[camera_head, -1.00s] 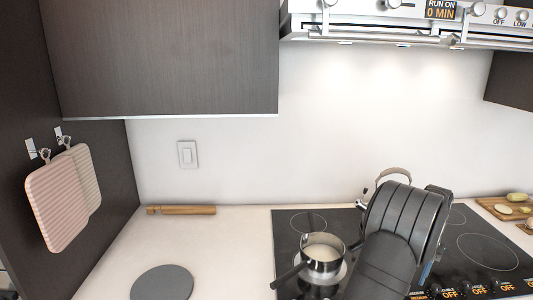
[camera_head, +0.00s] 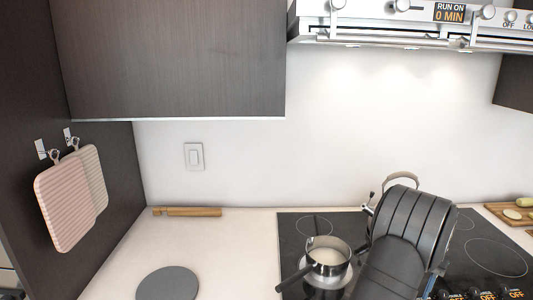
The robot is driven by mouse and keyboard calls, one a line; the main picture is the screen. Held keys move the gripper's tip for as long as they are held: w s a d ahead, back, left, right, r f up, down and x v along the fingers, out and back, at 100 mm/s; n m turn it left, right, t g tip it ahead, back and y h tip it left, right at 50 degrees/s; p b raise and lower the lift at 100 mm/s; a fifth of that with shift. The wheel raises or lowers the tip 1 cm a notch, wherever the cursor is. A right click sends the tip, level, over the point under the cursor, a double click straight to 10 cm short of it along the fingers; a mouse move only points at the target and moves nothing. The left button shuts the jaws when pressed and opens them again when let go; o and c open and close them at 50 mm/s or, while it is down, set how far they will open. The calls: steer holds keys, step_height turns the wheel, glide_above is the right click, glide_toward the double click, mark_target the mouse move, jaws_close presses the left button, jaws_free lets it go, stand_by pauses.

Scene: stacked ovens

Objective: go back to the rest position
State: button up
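My arm reaches in from the bottom edge, and its dark ribbed links stand over the middle of the black cooktop (camera_head: 490,226). My gripper does not show; the arm's own links may hide it. A metal saucepan (camera_head: 328,262) with pale contents sits on the cooktop's front left, just left of my arm, its dark handle pointing to the lower left. A kettle (camera_head: 401,179) stands behind my arm; only its handle and a small part beside the arm show.
A rolling pin (camera_head: 187,212) lies by the back wall. A grey round mat (camera_head: 168,283) is on the counter at front left. Pink board (camera_head: 67,206) and pale board hang on the left wall. A cutting board (camera_head: 510,213) with food is at right. Range hood (camera_head: 400,30) overhangs.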

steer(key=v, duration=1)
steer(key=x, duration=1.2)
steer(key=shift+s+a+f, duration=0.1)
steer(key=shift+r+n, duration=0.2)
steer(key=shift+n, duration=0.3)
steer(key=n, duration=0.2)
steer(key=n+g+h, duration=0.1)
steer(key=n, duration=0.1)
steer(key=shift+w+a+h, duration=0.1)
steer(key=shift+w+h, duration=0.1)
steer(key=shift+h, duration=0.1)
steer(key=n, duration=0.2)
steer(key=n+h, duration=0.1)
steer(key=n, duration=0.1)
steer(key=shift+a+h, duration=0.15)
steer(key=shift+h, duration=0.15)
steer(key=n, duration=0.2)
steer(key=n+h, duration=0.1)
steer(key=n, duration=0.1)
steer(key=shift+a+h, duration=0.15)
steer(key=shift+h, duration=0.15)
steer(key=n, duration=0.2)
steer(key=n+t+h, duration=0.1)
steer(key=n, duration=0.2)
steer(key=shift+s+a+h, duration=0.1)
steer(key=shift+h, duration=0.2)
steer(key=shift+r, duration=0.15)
